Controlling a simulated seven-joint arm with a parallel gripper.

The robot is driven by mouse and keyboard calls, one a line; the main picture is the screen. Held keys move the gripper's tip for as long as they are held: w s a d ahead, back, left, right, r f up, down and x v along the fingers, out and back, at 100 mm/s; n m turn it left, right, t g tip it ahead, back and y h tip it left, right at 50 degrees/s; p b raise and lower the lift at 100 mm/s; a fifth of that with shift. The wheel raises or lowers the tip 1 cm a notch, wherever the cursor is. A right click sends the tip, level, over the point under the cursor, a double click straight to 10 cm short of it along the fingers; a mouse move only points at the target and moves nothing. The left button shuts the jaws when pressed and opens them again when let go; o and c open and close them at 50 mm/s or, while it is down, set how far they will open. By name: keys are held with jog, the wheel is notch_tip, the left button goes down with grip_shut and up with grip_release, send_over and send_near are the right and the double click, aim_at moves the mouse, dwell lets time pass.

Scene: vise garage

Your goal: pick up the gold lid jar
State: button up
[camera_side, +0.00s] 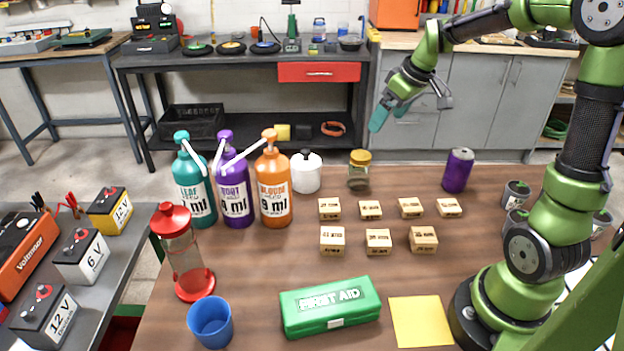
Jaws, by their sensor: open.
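The gold lid jar (359,171) stands upright near the back edge of the wooden table. It is a small clear jar with dark contents and a gold lid. My gripper (408,103) is open and empty, raised above and to the right of the jar, apart from it. One teal finger hangs down at its left, and the other finger side is partly turned away.
A white canister (306,174) stands close left of the jar, beside the orange pump bottle (273,190). Several small wooden blocks (370,210) lie in front. A purple can (457,170) stands right. The green first aid box (330,306) lies nearer. Table between jar and can is clear.

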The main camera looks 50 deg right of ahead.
aim_at(361, 155)
jog(key=x, duration=1.1)
jog(key=shift+a+f, duration=0.2)
jog(key=shift+f, duration=0.15)
jog(key=shift+w+x, duration=0.2)
jog(key=shift+x, duration=1.15)
jog(key=shift+w+x, duration=0.15)
jog(key=shift+x, duration=1.15)
jog(key=shift+a+r, duration=0.15)
jog(key=shift+r, duration=0.05)
jog(key=c, duration=1.2)
